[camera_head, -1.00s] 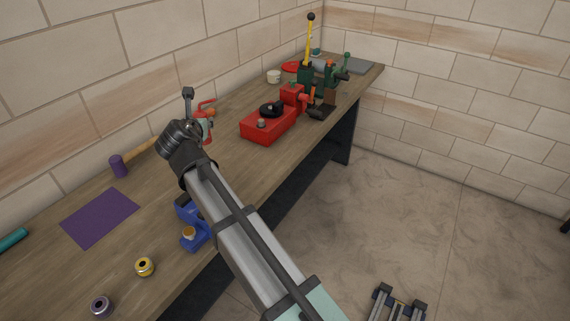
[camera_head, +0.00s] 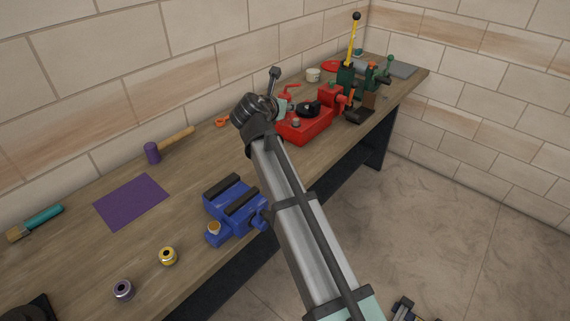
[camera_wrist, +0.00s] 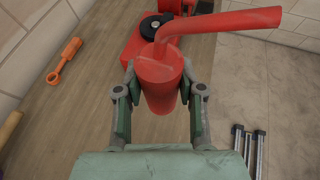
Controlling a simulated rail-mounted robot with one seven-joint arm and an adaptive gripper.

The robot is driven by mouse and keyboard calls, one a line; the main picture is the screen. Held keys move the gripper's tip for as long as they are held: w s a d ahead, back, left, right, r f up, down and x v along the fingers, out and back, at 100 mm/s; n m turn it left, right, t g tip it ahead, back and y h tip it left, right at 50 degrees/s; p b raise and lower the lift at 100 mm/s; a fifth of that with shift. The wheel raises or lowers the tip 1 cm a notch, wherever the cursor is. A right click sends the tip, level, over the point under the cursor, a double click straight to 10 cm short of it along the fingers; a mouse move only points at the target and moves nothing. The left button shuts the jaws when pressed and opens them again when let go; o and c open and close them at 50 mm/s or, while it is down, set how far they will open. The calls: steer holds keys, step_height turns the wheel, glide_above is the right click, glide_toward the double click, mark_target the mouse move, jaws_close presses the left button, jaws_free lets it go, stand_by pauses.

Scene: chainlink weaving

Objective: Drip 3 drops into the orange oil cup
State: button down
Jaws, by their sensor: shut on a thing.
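My gripper (camera_wrist: 160,92) is shut on a red oil can (camera_wrist: 158,78) with a long curved spout. In the wrist view the can is between the two fingers, and its spout reaches up and to the right. In the head view the can's red spout (camera_head: 289,87) shows just past my gripper (camera_head: 284,106), at the left end of a red machine (camera_head: 306,128). The machine's black disc (camera_wrist: 153,27) is beyond the can in the wrist view.
An orange tool with a ring end (camera_wrist: 65,60) lies on the bench to the left. A blue vise (camera_head: 236,207), purple mat (camera_head: 131,201), purple mallet (camera_head: 152,152) and yellow ring (camera_head: 168,256) are nearer. A green machine with a yellow lever (camera_head: 352,45) stands beyond the red one.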

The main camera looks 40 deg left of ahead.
step_height(320, 180, down, 19)
steer(key=p, duration=0.4)
steer(key=shift+f, duration=0.15)
stand_by(0.3)
steer(key=c, duration=0.7)
jaws_free()
steer(key=shift+f+b, duration=0.1)
steer(key=shift+b, duration=0.35)
